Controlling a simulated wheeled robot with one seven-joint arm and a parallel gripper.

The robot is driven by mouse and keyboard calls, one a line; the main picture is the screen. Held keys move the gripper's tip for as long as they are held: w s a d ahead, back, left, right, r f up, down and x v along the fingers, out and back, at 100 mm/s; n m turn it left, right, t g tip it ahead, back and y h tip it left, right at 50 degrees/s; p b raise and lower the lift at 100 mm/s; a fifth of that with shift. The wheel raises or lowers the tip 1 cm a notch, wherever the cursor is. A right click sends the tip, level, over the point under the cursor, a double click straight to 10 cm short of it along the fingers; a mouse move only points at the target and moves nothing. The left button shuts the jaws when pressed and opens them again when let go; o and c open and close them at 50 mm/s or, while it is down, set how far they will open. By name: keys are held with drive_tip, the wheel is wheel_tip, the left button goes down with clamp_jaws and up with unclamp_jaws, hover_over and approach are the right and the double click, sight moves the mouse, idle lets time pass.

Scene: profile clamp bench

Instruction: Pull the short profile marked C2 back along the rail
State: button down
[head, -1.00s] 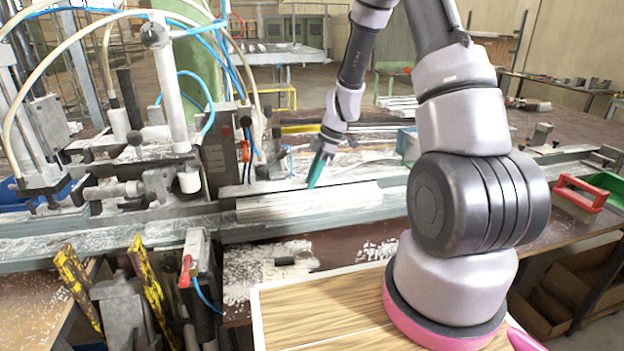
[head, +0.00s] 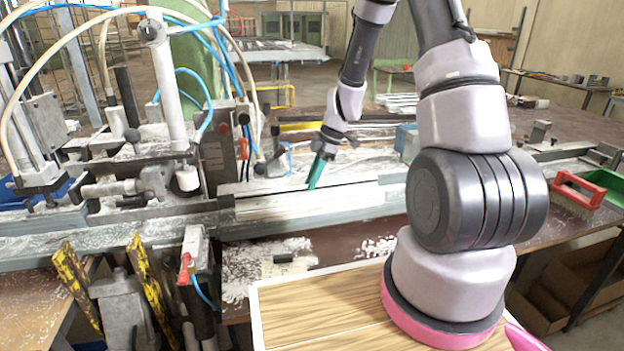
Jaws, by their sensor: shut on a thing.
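A short pale profile (head: 290,205) lies lengthwise on the grey rail (head: 130,228), in front of the clamp machine. I cannot read a C2 mark on it at this size. My gripper (head: 313,184) comes down from above with its green fingers at the profile's far upper edge, about mid-length. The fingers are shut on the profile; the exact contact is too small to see. The profile's left end is close to the clamp block (head: 220,160).
Clamp machinery with a white column (head: 170,95), hoses and cables stands at the left. A red-handled brush (head: 580,192) and a green bin (head: 612,186) sit at the right. Yellow-black levers (head: 142,268) stand in front of the rail. White shavings litter the bench.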

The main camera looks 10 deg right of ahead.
drive_tip(key=c, duration=0.6)
unclamp_jaws()
drive_tip(key=shift+c, duration=0.2)
drive_tip(key=s+d+r+m+t+h, duration=0.1)
drive_tip(key=s+r+m, duration=0.15)
drive_tip(key=r, duration=0.55)
drive_tip(key=s+d+r+m+t, duration=0.15)
drive_tip(key=r+m, duration=0.25)
drive_tip(key=r, duration=0.5)
drive_tip(key=s+d+r+m+t+h, duration=0.1)
drive_tip(key=s+d+r+m, duration=0.15)
drive_tip(key=r, duration=0.55)
drive_tip(key=s+r+m+t, duration=0.3)
drive_tip(key=s+r+m, duration=0.6)
drive_tip(key=s+m, duration=0.4)
drive_tip(key=shift+s+r+t, duration=0.15)
drive_tip(key=shift+s+t, duration=0.2)
drive_tip(key=shift+s, duration=0.1)
